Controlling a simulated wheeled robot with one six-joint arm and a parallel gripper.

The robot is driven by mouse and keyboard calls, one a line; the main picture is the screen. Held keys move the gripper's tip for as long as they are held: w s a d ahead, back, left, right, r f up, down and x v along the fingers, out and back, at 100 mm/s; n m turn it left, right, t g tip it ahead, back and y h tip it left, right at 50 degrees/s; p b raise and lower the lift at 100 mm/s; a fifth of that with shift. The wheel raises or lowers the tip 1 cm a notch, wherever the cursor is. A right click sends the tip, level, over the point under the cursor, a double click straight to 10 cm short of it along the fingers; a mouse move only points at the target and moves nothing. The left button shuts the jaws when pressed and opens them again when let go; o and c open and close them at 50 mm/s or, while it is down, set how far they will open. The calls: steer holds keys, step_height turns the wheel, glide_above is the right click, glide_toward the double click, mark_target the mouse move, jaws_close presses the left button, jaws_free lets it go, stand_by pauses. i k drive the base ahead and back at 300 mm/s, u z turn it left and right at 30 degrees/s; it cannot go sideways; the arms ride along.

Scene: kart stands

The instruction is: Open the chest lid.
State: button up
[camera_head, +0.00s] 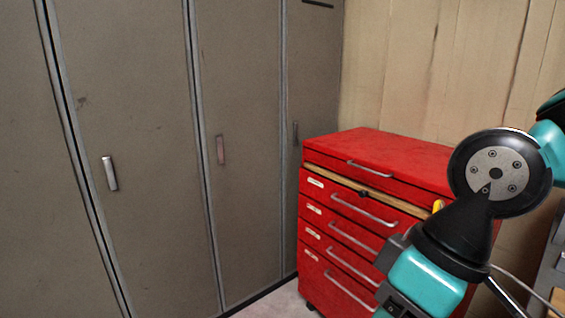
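The red chest (337,222) is a wheeled tool cabinet standing right of centre against the wooden wall. Its lid (385,149) lies flat across the top and looks closed. A silver bar handle (369,168) is on the front of the top section. The fingers of my gripper do not show in this view.
Tall grey lockers (140,150) with small handles fill the left side, close to the chest. Several drawers with silver handles (363,209) are on the chest's front. A wooden plank wall (430,70) is behind it. A little pale floor (292,302) shows at the bottom.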

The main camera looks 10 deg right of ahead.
mark_target(401, 155)
steer(key=k, duration=0.65)
steer(key=u, duration=0.6)
steer(key=i, duration=1.25)
steer(key=z, duration=0.25)
